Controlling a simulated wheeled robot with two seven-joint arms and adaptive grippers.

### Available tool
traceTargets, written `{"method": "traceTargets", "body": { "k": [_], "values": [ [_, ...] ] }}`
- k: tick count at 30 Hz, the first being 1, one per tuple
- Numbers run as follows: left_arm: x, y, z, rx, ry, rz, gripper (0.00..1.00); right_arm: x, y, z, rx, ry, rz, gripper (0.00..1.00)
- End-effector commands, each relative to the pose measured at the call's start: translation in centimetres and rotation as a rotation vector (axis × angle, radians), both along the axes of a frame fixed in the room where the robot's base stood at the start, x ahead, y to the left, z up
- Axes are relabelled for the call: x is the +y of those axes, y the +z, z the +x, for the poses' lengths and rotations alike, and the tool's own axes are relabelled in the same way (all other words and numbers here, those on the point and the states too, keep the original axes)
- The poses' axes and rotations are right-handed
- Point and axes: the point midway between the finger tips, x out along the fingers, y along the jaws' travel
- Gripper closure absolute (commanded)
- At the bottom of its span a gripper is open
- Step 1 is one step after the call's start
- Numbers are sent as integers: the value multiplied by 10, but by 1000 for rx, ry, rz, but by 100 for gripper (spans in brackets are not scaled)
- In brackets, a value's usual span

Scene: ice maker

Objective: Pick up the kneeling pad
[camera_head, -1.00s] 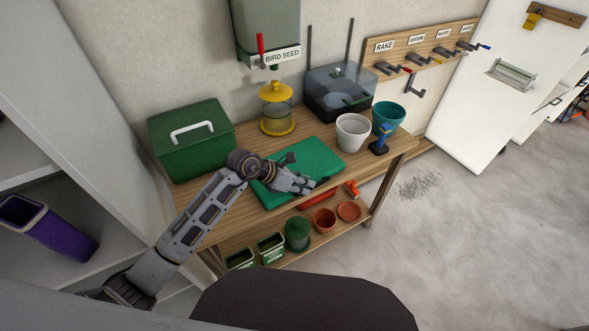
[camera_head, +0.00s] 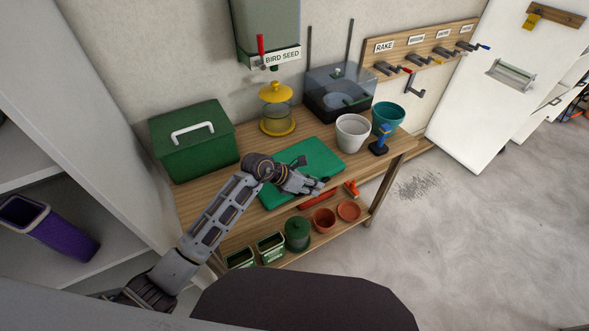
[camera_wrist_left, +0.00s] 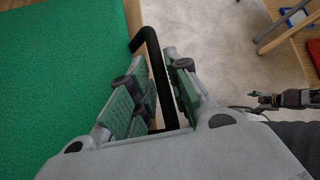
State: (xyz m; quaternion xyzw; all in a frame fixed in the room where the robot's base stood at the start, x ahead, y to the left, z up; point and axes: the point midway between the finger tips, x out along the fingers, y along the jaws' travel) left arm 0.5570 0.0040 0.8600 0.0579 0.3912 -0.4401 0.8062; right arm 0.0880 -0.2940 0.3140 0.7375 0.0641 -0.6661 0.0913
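The kneeling pad (camera_head: 318,157) is a flat green slab lying on the wooden bench, partly hidden by my left arm. In the left wrist view its green face (camera_wrist_left: 60,85) fills the left side, with a black handle (camera_wrist_left: 156,65) at its edge. My left gripper (camera_head: 318,184) is at the pad's front edge. In the wrist view its fingers (camera_wrist_left: 160,88) stand apart on either side of the handle, with a gap visible on the right side. A dark gripper-like part, probably my right gripper (camera_wrist_left: 262,100), shows at the right of that view; its finger state is unclear.
The bench (camera_head: 215,190) also holds a green box (camera_head: 192,150), a yellow feeder (camera_head: 276,108), a clear-lidded bin (camera_head: 340,90), a white pot (camera_head: 352,133), a teal pot (camera_head: 388,117) and a blue tool (camera_head: 380,140). Pots stand on its lower shelf. Floor is clear at right.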

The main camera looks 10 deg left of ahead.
Motion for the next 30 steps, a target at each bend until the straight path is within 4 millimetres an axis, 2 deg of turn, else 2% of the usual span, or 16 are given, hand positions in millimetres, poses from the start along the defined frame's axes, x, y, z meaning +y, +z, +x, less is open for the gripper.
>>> {"method": "traceTargets", "body": {
  "k": [6,20,25,30],
  "values": [
    [-7,-7,3,1,0,-1,81,5,0,0,0,-1,5,22],
    [-7,-8,3,0,0,0,81,6,0,0,0,-1,6,22],
    [-7,-7,3,0,0,0,100,6,0,0,0,0,6,22],
    [-7,-7,3,-1,0,0,100,5,0,0,0,0,5,22]
  ]
}}
